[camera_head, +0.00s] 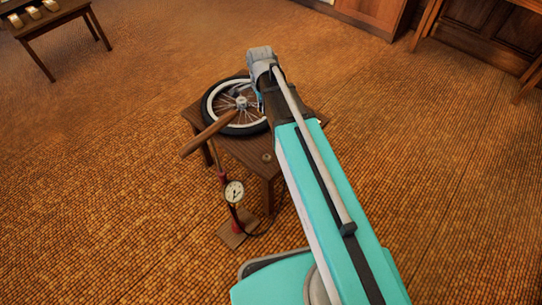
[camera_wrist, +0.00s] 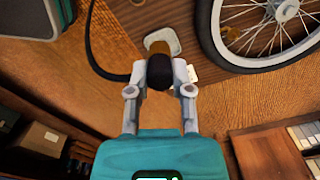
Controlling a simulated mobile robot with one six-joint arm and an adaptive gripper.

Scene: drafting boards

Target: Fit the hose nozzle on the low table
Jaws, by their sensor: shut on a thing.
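In the wrist view my gripper (camera_wrist: 160,85) is shut on a black rounded hose nozzle (camera_wrist: 161,70), one grey finger on each side. A black hose (camera_wrist: 92,48) runs from its left side up out of the frame. Just beyond the nozzle is a brass-coloured piece (camera_wrist: 163,38) in front of a pale plate (camera_wrist: 152,44); I cannot tell whether they touch. The low table (camera_head: 240,148) shows in the head view with a spoked wheel (camera_head: 209,101) lying on it, also in the wrist view (camera_wrist: 211,40). My arm hides the gripper and nozzle in the head view.
A floor pump with a round gauge (camera_head: 234,192) stands before the table, its wooden handle (camera_head: 205,137) reaching over the near left edge. A small round knob (camera_head: 266,157) is on the tabletop. Another table (camera_head: 50,20) stands far left; a cabinet (camera_head: 370,12) is behind. Open floor lies left.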

